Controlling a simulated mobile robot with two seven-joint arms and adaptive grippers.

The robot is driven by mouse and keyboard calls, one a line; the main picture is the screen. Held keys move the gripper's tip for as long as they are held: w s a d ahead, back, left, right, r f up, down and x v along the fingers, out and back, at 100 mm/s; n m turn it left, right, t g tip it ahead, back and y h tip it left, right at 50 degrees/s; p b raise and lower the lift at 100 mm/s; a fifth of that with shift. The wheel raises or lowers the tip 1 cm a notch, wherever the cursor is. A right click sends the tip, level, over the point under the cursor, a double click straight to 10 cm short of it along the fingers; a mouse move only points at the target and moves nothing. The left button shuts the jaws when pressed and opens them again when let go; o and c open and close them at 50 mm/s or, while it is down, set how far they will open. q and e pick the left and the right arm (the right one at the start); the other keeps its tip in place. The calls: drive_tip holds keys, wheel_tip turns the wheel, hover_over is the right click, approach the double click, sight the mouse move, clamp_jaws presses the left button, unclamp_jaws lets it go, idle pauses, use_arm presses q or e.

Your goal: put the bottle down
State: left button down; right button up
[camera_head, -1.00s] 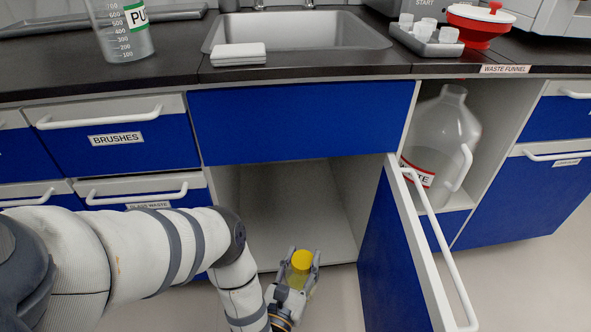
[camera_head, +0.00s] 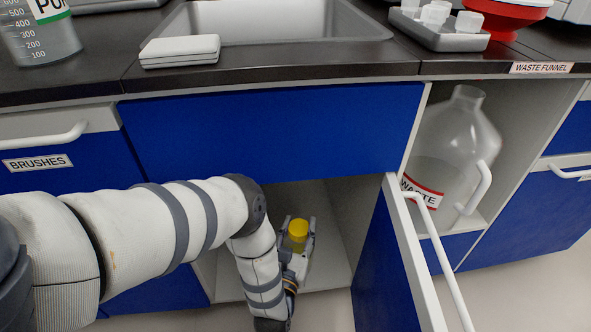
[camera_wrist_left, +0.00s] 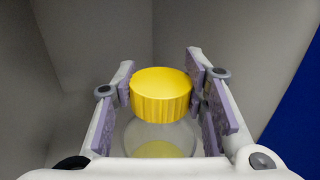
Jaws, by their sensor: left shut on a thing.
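The bottle (camera_head: 298,236) has a ribbed yellow cap and a clear body. My left gripper (camera_head: 297,240) is shut on it and holds it upright inside the open cabinet under the sink. In the left wrist view the bottle (camera_wrist_left: 160,95) stands between the two padded fingers, with some yellowish content low in its clear body. The cabinet floor (camera_head: 325,275) lies below it. I cannot tell whether the bottle's base touches the floor. My right gripper is not in view.
The open blue cabinet door (camera_head: 385,270) stands close on the right. The cabinet's upper blue panel (camera_head: 275,130) is above the arm. A large waste jug (camera_head: 455,150) sits in the open compartment to the right. The cabinet interior around the bottle is otherwise empty.

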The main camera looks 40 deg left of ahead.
use_arm(q)
drive_tip(key=w+a+f+b, duration=0.2)
drive_tip(key=w+f+b, duration=1)
drive_tip(key=b, duration=0.3)
drive_tip(key=shift+w+a+f, duration=0.3)
drive_tip(key=shift+w+f, duration=0.1)
drive_tip(key=shift+f, duration=0.1)
drive_tip(key=c, duration=1)
unclamp_jaws()
drive_tip(key=shift+o, duration=0.2)
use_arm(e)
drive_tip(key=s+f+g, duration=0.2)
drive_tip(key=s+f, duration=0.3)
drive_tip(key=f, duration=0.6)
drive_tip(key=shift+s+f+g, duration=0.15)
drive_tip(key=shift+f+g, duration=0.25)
